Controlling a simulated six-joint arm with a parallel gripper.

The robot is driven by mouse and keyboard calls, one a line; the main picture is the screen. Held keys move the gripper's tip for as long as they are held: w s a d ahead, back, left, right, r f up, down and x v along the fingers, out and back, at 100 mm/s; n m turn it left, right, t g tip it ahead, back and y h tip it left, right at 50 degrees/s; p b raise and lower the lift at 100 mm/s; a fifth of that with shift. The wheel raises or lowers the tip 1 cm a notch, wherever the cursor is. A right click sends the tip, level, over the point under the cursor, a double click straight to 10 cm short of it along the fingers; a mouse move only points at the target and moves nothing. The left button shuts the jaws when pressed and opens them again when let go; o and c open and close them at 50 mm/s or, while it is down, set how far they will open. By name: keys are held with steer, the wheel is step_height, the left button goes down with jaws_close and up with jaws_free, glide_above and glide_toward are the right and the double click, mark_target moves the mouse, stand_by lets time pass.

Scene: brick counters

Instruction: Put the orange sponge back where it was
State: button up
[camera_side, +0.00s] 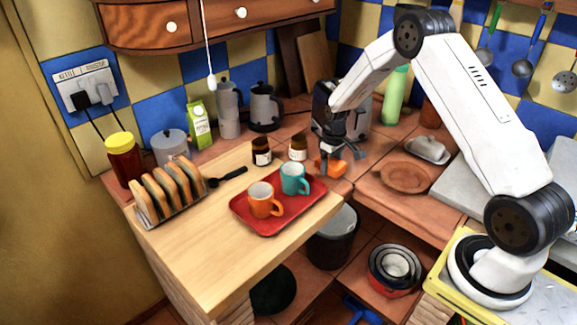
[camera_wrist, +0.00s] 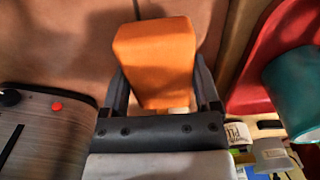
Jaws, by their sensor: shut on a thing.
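The orange sponge (camera_side: 325,168) is between the fingers of my gripper (camera_side: 338,155) in the side view. In the wrist view the sponge (camera_wrist: 155,55) fills the space between the two dark fingers of my gripper (camera_wrist: 162,80), and one finger lies along each side of it. My gripper is shut on the sponge and points down near the right end of the wooden counter, behind the red tray. I cannot tell whether the sponge touches the counter.
The red tray (camera_side: 240,207) holds an orange mug (camera_side: 262,204) and a teal mug (camera_side: 294,179). Two brown jars (camera_side: 262,152) stand to the left of my gripper. A toaster (camera_side: 322,105) is close behind it. A terracotta dish (camera_side: 405,178) lies to the right.

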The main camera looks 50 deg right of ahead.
mark_target(331, 161)
steer(key=shift+f, duration=0.8)
steer(key=shift+f, duration=0.1)
steer(key=o, duration=1)
steer(key=shift+o, duration=0.2)
step_height(331, 161, up, 12)
steer(key=shift+r, duration=0.15)
steer(key=s+a+r+t, duration=0.2)
steer(key=s+a+r, duration=0.1)
steer(key=s+a, duration=1.5)
steer(key=shift+s+a+t, duration=0.2)
steer(key=shift+a+t, duration=0.05)
steer(key=shift+t, duration=0.05)
